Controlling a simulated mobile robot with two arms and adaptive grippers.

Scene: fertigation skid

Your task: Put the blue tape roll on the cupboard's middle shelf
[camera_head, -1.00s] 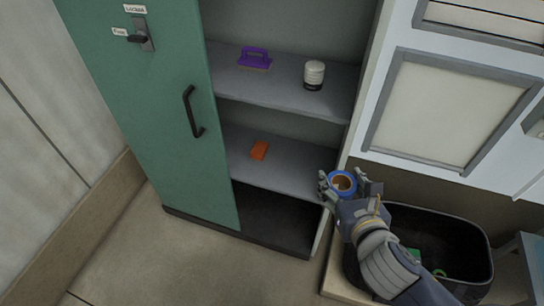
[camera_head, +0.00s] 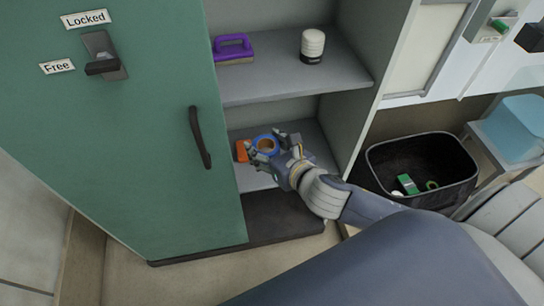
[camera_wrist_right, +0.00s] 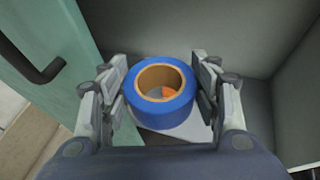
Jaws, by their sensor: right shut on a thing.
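The blue tape roll (camera_head: 265,145), with a tan core, is held in my right gripper (camera_head: 276,147). In the right wrist view the tape roll (camera_wrist_right: 160,95) sits between both fingers of the gripper (camera_wrist_right: 165,95), its hole facing the camera. It is inside the open cupboard (camera_head: 341,140), over the shelf (camera_head: 318,142) that bears an orange block (camera_head: 242,151). I cannot tell whether the roll touches the shelf. My left gripper is not in view.
The shelf above (camera_head: 280,80) bears a purple-handled brush (camera_head: 233,46) and a white jar with a dark base (camera_head: 312,46). The green door (camera_head: 130,150) bounds the left. A black bin (camera_head: 420,165) stands right of the cupboard. The right part of the lower shelf is clear.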

